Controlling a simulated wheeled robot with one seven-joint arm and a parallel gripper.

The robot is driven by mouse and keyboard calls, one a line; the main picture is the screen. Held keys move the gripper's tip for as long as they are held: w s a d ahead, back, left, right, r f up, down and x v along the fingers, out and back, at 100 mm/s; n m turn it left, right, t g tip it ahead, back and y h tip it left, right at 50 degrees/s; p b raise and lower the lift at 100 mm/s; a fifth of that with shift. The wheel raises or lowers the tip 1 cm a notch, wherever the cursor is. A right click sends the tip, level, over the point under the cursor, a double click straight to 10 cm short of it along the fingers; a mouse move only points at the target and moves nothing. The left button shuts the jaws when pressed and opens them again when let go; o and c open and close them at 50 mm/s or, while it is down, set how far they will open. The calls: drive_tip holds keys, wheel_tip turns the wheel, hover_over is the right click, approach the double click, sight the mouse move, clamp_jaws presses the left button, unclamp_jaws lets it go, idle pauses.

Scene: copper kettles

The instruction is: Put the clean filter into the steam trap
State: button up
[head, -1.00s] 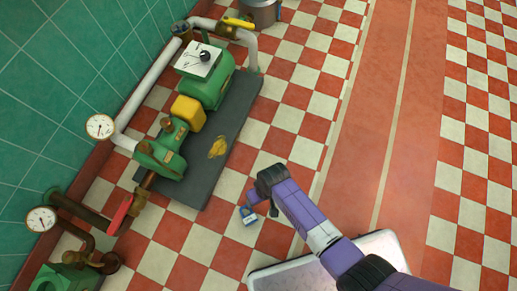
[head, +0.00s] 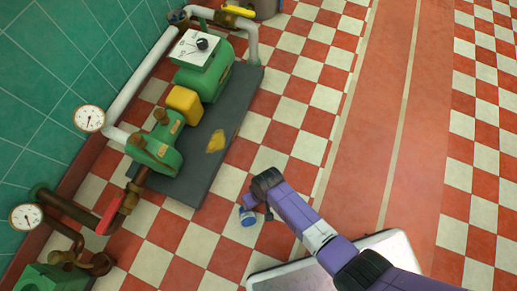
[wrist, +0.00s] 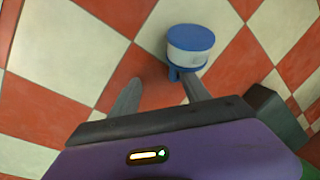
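A small round filter with blue ends and a white band (wrist: 190,45) lies just beyond my fingertips in the wrist view, closer to the right finger, with a short blue stub beside that fingertip. It also shows in the head view (head: 248,217), at my gripper's end. My gripper (wrist: 158,79) has its two fingers apart, with bare floor between them. I cannot tell whether the right finger touches the filter. No steam trap is clearly identifiable; a green fitting (head: 52,278) is partly cut off at the lower left.
A green pump (head: 155,150) and a motor (head: 206,75) with a yellow coupling cover (head: 184,103) stand on a dark slab (head: 190,185). Pipes, a red lever (head: 109,216) and gauges (head: 90,118) line the green wall. The checkered floor to the right is clear.

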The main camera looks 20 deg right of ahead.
clamp_jaws()
idle(1.3)
